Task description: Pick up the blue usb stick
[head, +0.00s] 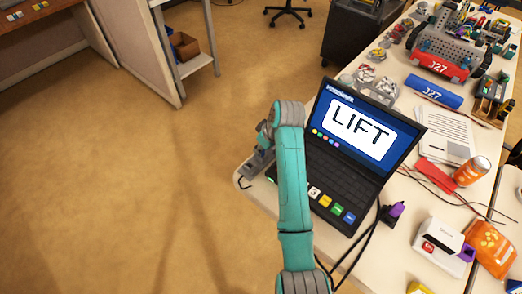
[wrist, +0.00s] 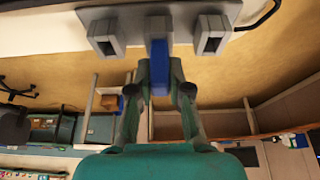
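The blue usb stick (wrist: 159,82) shows in the wrist view, upright in line with the middle of a grey block (wrist: 132,38) that has an open square socket on either side. My gripper (wrist: 159,72) has one fingertip on each side of the stick, and both appear to touch it. The stick's far end is at the block; I cannot tell how deep it sits there. In the head view my arm covers most of this spot, and the stick cannot be made out.
An open laptop (head: 345,180) reading "LIFT" stands right beside my arm on the table (head: 408,190). Black cables (head: 362,245), a purple-ended plug (head: 396,210), an orange can (head: 472,170) and a wheeled robot (head: 445,50) are farther right. The floor left is clear.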

